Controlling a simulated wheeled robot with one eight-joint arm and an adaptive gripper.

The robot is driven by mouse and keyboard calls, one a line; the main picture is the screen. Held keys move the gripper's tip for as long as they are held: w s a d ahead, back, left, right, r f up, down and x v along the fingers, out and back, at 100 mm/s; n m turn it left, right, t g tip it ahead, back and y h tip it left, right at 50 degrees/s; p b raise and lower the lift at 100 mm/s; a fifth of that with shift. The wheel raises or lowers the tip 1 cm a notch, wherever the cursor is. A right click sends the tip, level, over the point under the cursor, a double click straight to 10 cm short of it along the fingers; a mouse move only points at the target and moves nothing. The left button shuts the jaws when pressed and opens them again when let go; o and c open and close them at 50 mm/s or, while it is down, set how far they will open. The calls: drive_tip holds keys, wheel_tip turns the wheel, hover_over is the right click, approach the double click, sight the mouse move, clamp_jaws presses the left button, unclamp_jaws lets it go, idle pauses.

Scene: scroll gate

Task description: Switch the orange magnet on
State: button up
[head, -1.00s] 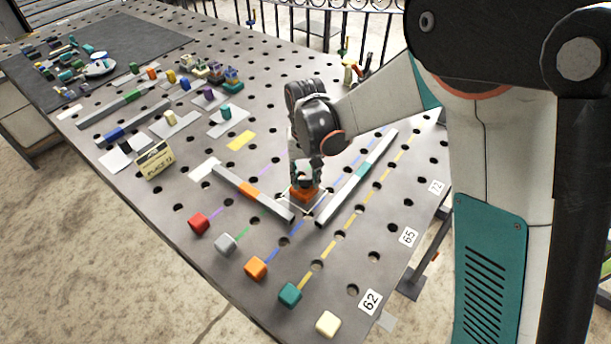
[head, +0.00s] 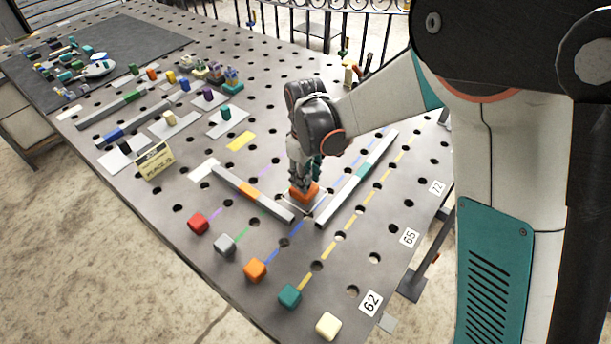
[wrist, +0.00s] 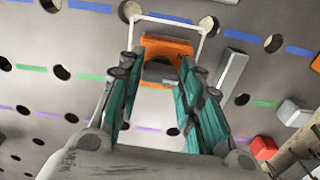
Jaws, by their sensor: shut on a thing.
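The orange magnet (head: 304,194) stands on the perforated metal table (head: 215,290), between two grey bars. It also shows in the wrist view (wrist: 166,44), with a dark grey part on its near side and a thin white outline around it. My gripper (head: 303,180) is directly above it, with its fingers reaching down to its top. In the wrist view my gripper (wrist: 161,64) has one teal-and-grey finger on each side of the magnet's dark part and is shut on it. The exact contact is partly hidden by the fingers.
A grey bar with an orange section (head: 251,191) lies left of the magnet, and one with a teal section (head: 361,172) lies right. Red (head: 198,223), grey (head: 226,244), orange (head: 255,270), teal (head: 290,295) and cream (head: 328,326) cubes line the front edge.

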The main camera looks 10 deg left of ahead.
drive_tip(key=shift+n, duration=0.4)
drive_tip(key=o, duration=1.1)
drive_tip(key=shift+c, duration=0.2)
wheel_tip(320, 180, up, 12)
drive_tip(key=shift+w, duration=0.1)
